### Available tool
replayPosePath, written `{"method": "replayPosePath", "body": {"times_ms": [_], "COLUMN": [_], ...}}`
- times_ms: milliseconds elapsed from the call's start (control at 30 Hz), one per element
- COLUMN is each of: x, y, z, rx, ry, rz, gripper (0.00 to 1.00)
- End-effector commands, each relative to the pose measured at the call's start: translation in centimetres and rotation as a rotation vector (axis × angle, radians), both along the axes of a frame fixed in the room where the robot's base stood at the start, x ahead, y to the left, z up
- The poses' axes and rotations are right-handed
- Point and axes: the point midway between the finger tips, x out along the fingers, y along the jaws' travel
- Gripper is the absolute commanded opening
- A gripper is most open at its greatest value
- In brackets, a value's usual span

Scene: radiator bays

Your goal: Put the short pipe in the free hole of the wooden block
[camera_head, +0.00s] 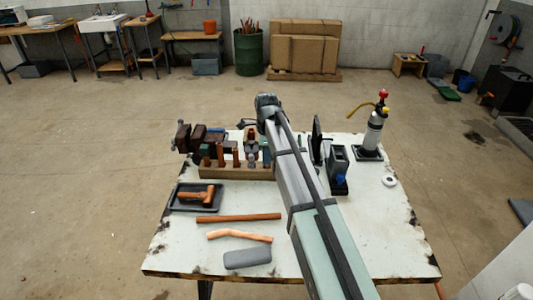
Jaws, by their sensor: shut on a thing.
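The wooden block (222,174) is a long pale bar at the back of the table. Several upright copper pieces (220,154) stand along it. My gripper (251,152) is small in view, pointing down over the right part of the block. It is shut on what looks like the short pipe, a small copper piece largely hidden by the fingers. I cannot tell whether its lower end is above the block or in a hole. The holes are too small to make out, and my arm covers the block's right end.
A vise (192,140) stands behind the block at left. A black tray (178,204) holds a copper fitting. A long pipe (238,217), a bent pipe (240,236) and a grey case (247,259) lie in front. A torch bottle (374,130) stands at right.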

Motion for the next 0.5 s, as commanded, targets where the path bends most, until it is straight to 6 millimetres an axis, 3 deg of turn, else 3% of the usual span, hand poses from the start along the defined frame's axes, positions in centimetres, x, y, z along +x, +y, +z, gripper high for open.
{"method": "replayPosePath", "body": {"times_ms": [500], "x": [0.0], "y": [0.0], "z": [-1.7], "rx": [0.000], "ry": [-0.001], "rz": [0.000], "gripper": [0.00]}}
